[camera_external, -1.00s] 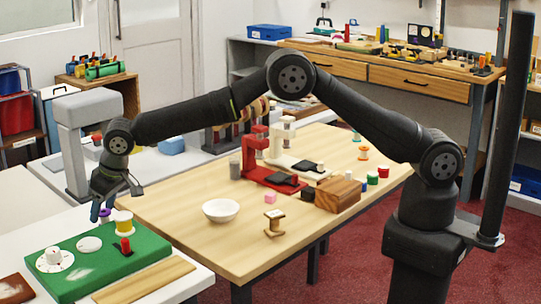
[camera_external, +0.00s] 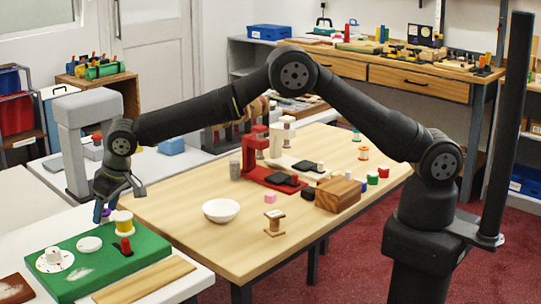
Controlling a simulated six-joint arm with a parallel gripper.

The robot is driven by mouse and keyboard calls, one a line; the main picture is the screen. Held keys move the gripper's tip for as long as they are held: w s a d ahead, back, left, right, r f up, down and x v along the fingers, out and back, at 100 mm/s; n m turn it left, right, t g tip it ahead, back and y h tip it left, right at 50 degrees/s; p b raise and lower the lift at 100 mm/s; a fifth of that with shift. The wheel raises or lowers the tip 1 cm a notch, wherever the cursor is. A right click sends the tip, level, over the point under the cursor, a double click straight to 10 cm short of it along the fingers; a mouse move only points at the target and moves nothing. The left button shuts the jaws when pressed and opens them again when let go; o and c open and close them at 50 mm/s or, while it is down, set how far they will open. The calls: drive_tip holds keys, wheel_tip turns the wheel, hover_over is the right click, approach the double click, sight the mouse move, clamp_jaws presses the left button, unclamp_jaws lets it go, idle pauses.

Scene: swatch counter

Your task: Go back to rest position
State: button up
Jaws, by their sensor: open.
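My gripper (camera_external: 118,203) is at the left, at the end of my stretched arm. It points down just above the far edge of the green board (camera_external: 105,262) on the white counter. Its jaws are open, though one finger is partly hidden. A yellow-and-white spool (camera_external: 123,224) stands on the board right below and beside the fingers. I cannot tell whether they touch it.
The wooden table (camera_external: 180,215) holds a white bowl (camera_external: 221,210), a wooden spool (camera_external: 274,222), a wooden block (camera_external: 338,194), a red press-like device (camera_external: 262,172) and small colored spools. A grey post-like machine (camera_external: 76,140) stands behind my gripper. Air above the table is free.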

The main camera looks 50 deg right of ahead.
drive_tip(key=v, duration=1)
drive_tip(key=x, duration=1.2)
drive_tip(key=shift+f, duration=0.25)
wheel_tip(320, 180, up, 4)
drive_tip(key=shift+r, duration=0.1)
drive_tip(key=w+d+r, duration=0.3)
drive_tip(key=d+r, duration=0.4)
drive_tip(key=d, duration=0.4)
drive_tip(key=w+d+m+h, duration=0.1)
drive_tip(key=w+d, duration=0.3)
drive_tip(key=d, duration=0.8)
drive_tip(key=w+d+m, duration=0.2)
drive_tip(key=w+d, duration=0.2)
drive_tip(key=d, duration=0.7)
drive_tip(key=s+d+m+h, duration=0.1)
drive_tip(key=d+m, duration=0.1)
drive_tip(key=d, duration=2.3)
drive_tip(key=shift+s+f, duration=0.15)
